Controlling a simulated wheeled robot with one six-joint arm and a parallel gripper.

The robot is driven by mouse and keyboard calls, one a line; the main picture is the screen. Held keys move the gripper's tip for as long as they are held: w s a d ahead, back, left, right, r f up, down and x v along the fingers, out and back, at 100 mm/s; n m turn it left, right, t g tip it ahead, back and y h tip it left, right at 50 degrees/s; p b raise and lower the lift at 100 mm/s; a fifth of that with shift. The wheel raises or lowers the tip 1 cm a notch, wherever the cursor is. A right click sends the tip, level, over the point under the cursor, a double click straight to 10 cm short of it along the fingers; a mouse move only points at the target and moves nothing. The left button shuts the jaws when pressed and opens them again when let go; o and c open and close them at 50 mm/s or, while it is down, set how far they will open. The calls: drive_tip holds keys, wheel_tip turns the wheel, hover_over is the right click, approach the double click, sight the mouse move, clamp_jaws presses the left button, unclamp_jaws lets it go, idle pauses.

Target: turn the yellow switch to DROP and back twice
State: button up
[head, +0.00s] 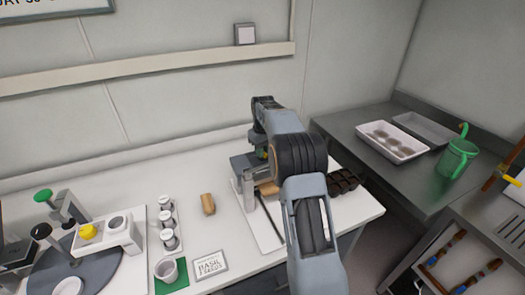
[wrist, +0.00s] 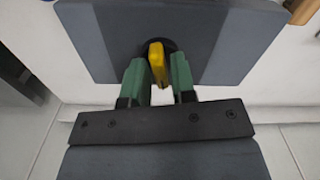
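The yellow switch (wrist: 157,62) is a narrow lever on a dark round mount on a grey panel (wrist: 215,45) in the wrist view. It leans slightly. My gripper (wrist: 160,68) has its two green fingers apart, one on each side of the switch, with small gaps beside it. In the head view my gripper (head: 263,153) is mostly hidden by my arm, at a grey device (head: 240,166) on the white bench. The switch is hidden there, and no DROP label is readable.
The white bench (head: 130,180) holds a tan block (head: 208,204), several small jars, a white cup (head: 167,270) and a basil card (head: 210,265). Dark seed pots (head: 343,181) stand right of my arm. A steel counter (head: 370,140) holds trays and a green watering can (head: 456,158).

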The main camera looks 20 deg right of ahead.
clamp_jaws()
drive_tip(key=n+p, duration=0.1)
drive_tip(key=n, duration=0.1)
drive_tip(key=shift+r+n, duration=0.15)
drive_tip(key=shift+n, duration=0.25)
drive_tip(key=shift+n+p, duration=0.8)
drive_tip(key=shift+n, duration=1)
drive_tip(key=shift+o, duration=1.6)
unclamp_jaws()
